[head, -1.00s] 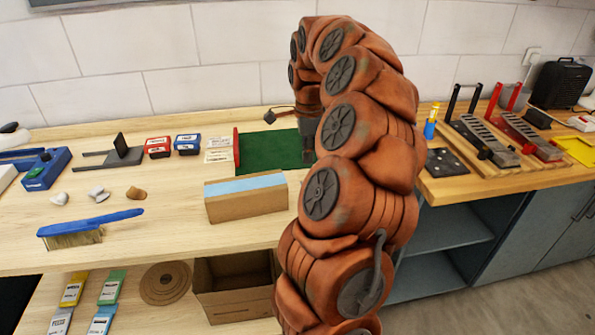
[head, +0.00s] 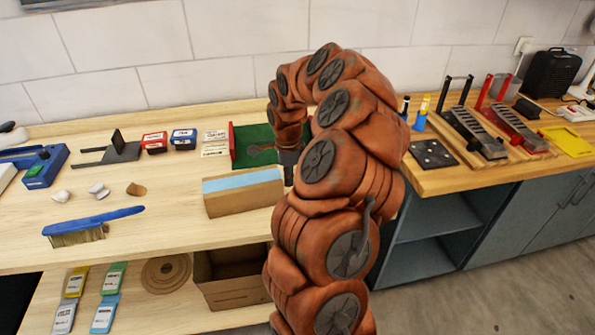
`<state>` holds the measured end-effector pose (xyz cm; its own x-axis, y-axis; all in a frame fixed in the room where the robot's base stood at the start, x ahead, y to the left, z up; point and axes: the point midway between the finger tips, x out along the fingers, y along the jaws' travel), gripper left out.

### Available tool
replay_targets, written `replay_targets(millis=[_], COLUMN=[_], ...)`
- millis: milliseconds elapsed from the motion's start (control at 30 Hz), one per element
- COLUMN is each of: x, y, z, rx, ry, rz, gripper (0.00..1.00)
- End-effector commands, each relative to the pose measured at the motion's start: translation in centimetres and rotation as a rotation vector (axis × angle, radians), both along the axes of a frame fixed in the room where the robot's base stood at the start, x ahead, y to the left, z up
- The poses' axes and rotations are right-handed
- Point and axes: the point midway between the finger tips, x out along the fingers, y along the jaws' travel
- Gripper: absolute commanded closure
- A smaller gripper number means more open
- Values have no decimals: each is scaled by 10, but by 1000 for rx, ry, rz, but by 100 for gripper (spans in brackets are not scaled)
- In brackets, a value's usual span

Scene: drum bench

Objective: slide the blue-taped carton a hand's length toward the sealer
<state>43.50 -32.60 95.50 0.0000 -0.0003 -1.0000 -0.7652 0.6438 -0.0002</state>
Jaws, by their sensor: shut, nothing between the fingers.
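The carton (head: 245,198) is a long brown box with a light blue tape strip along its top. It lies on the wooden bench left of my arm. My gripper (head: 289,176) is dark, low and pointing down, close by the carton's right end. It is shut and empty. Its fingertips are partly hidden by my arm, so I cannot tell whether it touches the carton. I cannot tell for sure which device is the sealer. Two slatted devices stand at the right, one with black handles (head: 475,132) and one with red handles (head: 516,130).
A green mat with a red edge (head: 233,146) lies behind the carton. A brush (head: 93,227), small lumps and a grey forked stand (head: 121,150) are to the left. Red (head: 154,142) and blue (head: 184,139) boxes stand behind. Bench left of the carton is fairly clear.

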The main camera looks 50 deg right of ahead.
Motion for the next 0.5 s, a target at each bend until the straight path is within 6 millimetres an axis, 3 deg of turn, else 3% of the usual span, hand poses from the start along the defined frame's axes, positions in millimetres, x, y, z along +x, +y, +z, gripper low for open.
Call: replay_targets(millis=[500], x=[3], y=[3], z=[-2], rx=[-1], ry=[1], rz=[-1], gripper=[100])
